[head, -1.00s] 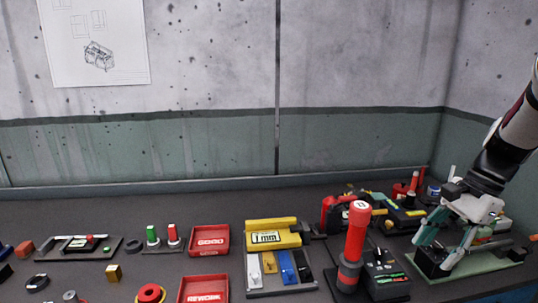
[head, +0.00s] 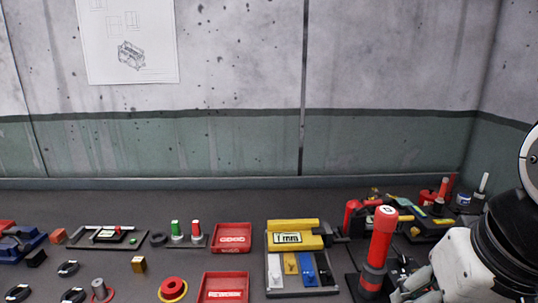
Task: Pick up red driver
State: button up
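The red driver (head: 381,240) stands upright right of centre in the head view. It is a tall red cylinder with a white mark on top and a dark grey band lower down, set on a dark base. My gripper (head: 408,287) is at the lower right, just right of the driver's lower part. Its fingers point left towards the driver and are partly cut off by the bottom edge. I cannot tell whether they touch the driver or how far apart they are. My wrist hides much of what lies at the right.
A yellow gauge block (head: 291,234) and a tray with coloured pieces (head: 302,291) stand left of the driver. Red GOOD (head: 232,238) and REWORK (head: 224,287) trays are farther left. A black box (head: 397,265) is close beside the driver. Tools crowd the back right.

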aim_at(385, 221)
jog(key=i+z, duration=0.45)
jog(key=i, duration=0.4)
